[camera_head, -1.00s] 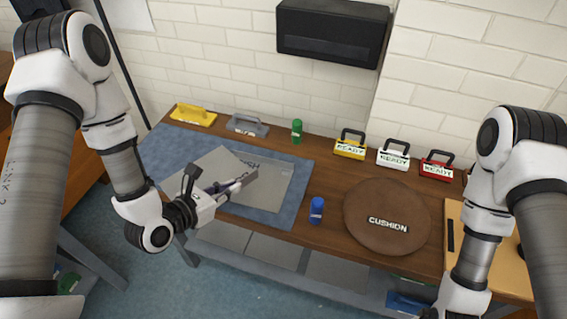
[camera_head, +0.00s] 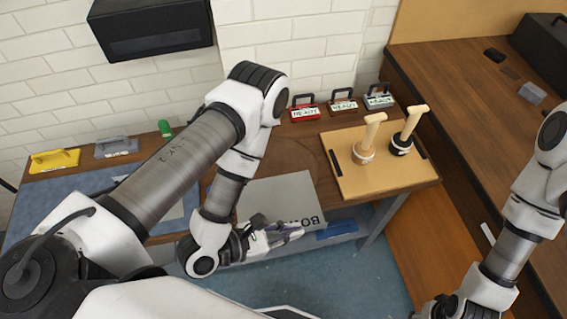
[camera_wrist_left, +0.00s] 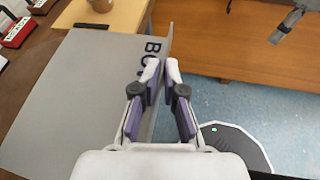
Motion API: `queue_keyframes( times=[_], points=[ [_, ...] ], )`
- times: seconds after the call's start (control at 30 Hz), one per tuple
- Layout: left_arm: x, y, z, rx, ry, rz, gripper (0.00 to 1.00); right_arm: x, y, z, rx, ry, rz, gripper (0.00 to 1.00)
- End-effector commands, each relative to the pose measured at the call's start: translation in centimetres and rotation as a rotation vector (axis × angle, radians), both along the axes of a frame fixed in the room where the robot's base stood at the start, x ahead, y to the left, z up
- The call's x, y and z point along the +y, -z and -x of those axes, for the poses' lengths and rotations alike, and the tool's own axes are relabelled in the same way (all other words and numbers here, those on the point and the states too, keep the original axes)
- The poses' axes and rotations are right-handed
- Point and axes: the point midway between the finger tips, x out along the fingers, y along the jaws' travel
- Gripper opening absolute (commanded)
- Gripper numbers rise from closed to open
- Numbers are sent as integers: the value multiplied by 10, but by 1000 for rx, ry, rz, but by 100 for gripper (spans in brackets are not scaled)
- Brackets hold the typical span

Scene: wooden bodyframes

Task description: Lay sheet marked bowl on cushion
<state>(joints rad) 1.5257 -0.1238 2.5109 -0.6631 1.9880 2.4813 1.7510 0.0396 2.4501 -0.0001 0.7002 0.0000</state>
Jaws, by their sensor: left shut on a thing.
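The grey sheet (camera_head: 275,195) has black lettering that starts "BO" and shows upside down in the head view; the rest is covered. My left gripper (camera_head: 296,235) is shut on the sheet's near edge beside the lettering. In the left wrist view the fingers (camera_wrist_left: 161,68) pinch that edge, and the sheet (camera_wrist_left: 75,95) spreads to the left. The brown cushion (camera_head: 303,152) shows only partly behind the sheet and my left arm. Whether the sheet touches it cannot be told. My right gripper (camera_wrist_left: 277,37) shows small in the left wrist view, its fingers unclear.
A tan board (camera_head: 345,185) with two wooden-handled tools lies right of the sheet. Several READY-marked holders (camera_head: 342,106) stand behind. A blue mat (camera_head: 30,208) and a green cylinder (camera_head: 165,128) are at left. A wooden bench (camera_head: 455,110) stands at right.

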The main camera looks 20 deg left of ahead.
Motion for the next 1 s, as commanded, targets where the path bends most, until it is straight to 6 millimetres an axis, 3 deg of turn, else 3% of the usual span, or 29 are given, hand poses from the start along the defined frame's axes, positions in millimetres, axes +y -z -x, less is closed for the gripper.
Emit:
queue_keyframes(
  times=[0.2, 0.47, 0.53, 0.77, 1.0],
  points=[
    [20, 16, -53, -17, -10, 1, 0, 0, 53, 1, 2, 0, 0, 40],
    [37, 20, -97, -14, -8, 2, 0, 0, 105, 0, 1, 0, 0, 40],
    [43, 7, -112, -10, -8, 2, 0, 0, 83, 1, 3, 0, 0, 40],
    [55, 12, -142, -7, -6, 1, 0, 0, 73, 0, 1, 0, 0, 40],
    [55, 49, -144, -4, -4, 0, 0, 0, 64, 0, 1, 0, 0, 40]
  ],
)
